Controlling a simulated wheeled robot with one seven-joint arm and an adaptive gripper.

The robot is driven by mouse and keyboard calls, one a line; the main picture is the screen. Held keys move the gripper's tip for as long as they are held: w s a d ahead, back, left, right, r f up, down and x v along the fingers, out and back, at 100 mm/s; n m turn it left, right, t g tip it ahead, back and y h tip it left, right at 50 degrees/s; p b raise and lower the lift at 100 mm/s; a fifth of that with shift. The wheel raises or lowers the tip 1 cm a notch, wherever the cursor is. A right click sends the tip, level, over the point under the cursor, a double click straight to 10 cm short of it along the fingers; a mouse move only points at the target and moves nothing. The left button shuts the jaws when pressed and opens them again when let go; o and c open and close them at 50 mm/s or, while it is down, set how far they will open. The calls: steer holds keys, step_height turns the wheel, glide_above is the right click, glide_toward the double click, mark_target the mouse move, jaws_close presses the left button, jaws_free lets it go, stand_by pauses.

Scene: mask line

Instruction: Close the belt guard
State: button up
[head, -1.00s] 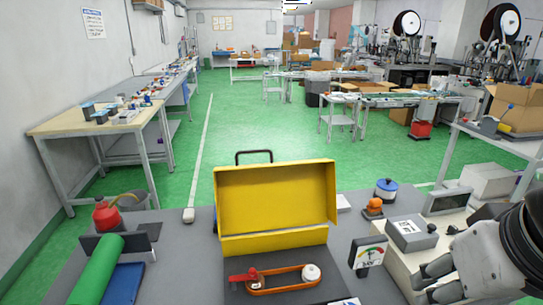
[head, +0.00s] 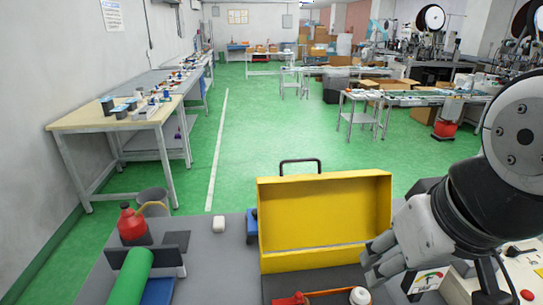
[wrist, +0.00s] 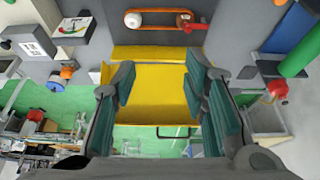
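The belt guard (head: 325,215) is a yellow box-like cover standing raised and open at the back of a dark base. A black handle (head: 300,162) sticks up behind its upper edge. The orange belt (head: 328,294) lies uncovered in front, with a white pulley (head: 360,296) and a red part (head: 290,299). My gripper (head: 374,262) is at the guard's lower right, in front of it in the head view. In the wrist view my gripper (wrist: 160,88) is open and empty, its fingers spread across the yellow guard (wrist: 150,100). I cannot tell whether they touch it.
A red bottle (head: 131,226), a green roll (head: 132,278) and a white block (head: 218,224) are on the grey bench left of the guard. A gauge (head: 427,282) and a pale machine with a red button (head: 527,295) are on the right. Green floor lies beyond the bench.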

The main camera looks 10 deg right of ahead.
steer(key=shift+r, duration=0.1)
steer(key=c, duration=0.4)
steer(key=shift+y, duration=0.3)
steer(key=w+r, duration=0.2)
steer(key=w+r+p, duration=0.1)
steer(key=w+r, duration=0.1)
steer(key=w, duration=0.1)
steer(key=w+r+p, duration=0.1)
steer(key=w, duration=0.2)
steer(key=shift+a+r, duration=0.2)
steer(key=shift+r, duration=0.2)
jaws_close()
steer(key=w+a+r+t+p, duration=0.1)
steer(key=w+a+p, duration=0.15)
steer(key=w, duration=1.15)
steer(key=w+a+r+p, duration=0.1)
steer(key=w+p, duration=0.2)
steer(key=w, duration=1.1)
steer(key=d+p+x, duration=0.1)
steer(key=x, duration=1)
steer(key=shift+s+a+p, duration=0.15)
steer(key=shift+s+p, duration=1.15)
steer(key=shift+s, duration=0.6)
